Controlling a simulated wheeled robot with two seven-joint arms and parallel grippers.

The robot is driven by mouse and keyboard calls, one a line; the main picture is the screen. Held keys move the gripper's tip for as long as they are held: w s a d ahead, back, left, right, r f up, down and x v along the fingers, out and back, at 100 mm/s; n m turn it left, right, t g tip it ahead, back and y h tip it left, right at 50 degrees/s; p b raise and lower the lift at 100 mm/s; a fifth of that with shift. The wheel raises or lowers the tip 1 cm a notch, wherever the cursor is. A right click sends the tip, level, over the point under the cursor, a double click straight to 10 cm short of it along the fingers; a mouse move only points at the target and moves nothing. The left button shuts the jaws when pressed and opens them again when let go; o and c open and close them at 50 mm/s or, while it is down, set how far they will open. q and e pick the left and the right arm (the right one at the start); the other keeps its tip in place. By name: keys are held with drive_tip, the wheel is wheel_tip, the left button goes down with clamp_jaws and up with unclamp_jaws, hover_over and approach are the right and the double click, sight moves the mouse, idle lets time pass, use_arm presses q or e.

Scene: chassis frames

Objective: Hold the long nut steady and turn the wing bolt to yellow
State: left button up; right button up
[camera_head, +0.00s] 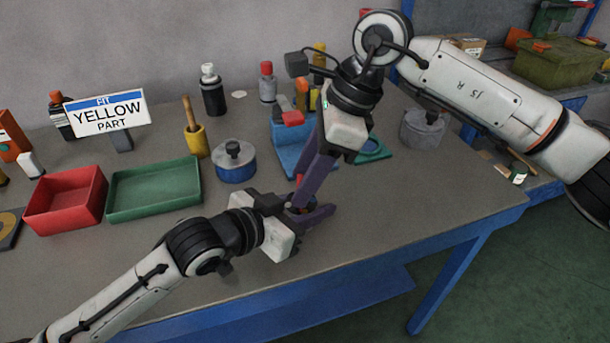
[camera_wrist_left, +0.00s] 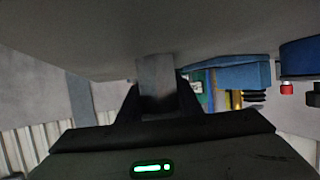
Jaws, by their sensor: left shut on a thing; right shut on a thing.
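My left gripper (camera_head: 304,211) reaches in from the left, low over the front of the bench. In the left wrist view its dark fingers are shut on a grey upright block, which looks like the long nut (camera_wrist_left: 156,78). My right gripper (camera_head: 305,192) comes down from above with its purple fingers, and their tips meet just above the left fingers. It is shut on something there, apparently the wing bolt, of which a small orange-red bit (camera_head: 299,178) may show. The fingers hide most of both parts, and the bolt's pointing direction cannot be told.
A sign (camera_head: 107,111) reads "FIT YELLOW PART". A red tray (camera_head: 66,198), a green tray (camera_head: 155,188) and a blue pot (camera_head: 236,172) stand left of the grippers. A blue stand (camera_head: 290,157) is just behind them. The front bench surface is clear.

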drive_tip(key=shift+w+f+n+g, duration=0.15)
drive_tip(key=shift+n+g, duration=0.25)
drive_tip(key=shift+n, duration=0.7)
drive_tip(key=shift+d+f+n, duration=0.1)
drive_tip(key=shift+f+n, duration=0.05)
drive_tip(key=shift+n, duration=0.25)
drive_tip(key=o, duration=0.8)
drive_tip(key=shift+r, duration=0.25)
drive_tip(key=v, duration=1.1)
drive_tip(key=shift+r, duration=0.35)
drive_tip(key=shift+w, duration=0.15)
